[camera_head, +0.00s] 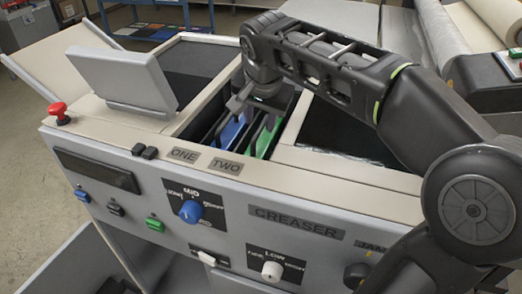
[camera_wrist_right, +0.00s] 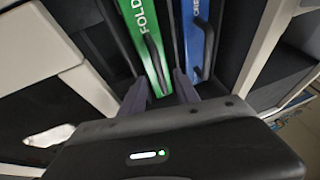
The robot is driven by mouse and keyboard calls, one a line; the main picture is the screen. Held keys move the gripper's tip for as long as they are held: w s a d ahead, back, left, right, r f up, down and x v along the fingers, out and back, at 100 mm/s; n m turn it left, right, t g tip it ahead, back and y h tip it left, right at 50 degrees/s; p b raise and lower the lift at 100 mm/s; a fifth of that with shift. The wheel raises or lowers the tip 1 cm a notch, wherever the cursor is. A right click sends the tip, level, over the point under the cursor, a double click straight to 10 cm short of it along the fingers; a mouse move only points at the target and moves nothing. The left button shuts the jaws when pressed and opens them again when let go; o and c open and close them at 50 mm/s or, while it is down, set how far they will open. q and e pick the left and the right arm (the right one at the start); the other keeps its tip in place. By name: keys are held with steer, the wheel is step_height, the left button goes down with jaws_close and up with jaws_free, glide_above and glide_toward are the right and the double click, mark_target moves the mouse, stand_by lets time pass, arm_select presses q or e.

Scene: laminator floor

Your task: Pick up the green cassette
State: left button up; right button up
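The green cassette (camera_head: 266,136) stands in the slot labelled TWO of the creaser, to the right of the blue cassette (camera_head: 232,131) in slot ONE. In the right wrist view the green cassette (camera_wrist_right: 139,32) reads FOLD and has a dark handle (camera_wrist_right: 154,62); the blue one (camera_wrist_right: 197,38) is on its right. My right gripper (camera_head: 243,103) is above the slots. In the wrist view its two fingers (camera_wrist_right: 161,92) are spread, with the near end of the green cassette between them. They do not visibly grip it. My left gripper is out of view.
The creaser's raised grey lid (camera_head: 125,78) stands left of the slots, and a red button (camera_head: 58,112) is at its left edge. Slot walls and dividers closely flank the cassettes. A dark open recess (camera_head: 345,140) lies to the right.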

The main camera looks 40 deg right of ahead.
mark_target(260, 127)
steer(key=shift+f, duration=0.2)
steer(key=shift+d+p+x, duration=0.15)
steer(key=shift+p+x, duration=0.25)
steer(key=shift+x, duration=0.95)
steer(key=shift+d+p+x, duration=0.1)
steer(key=shift+p+x, duration=0.25)
steer(key=shift+x, duration=0.95)
steer(key=shift+r, duration=0.15)
jaws_close()
steer(key=shift+w, duration=0.1)
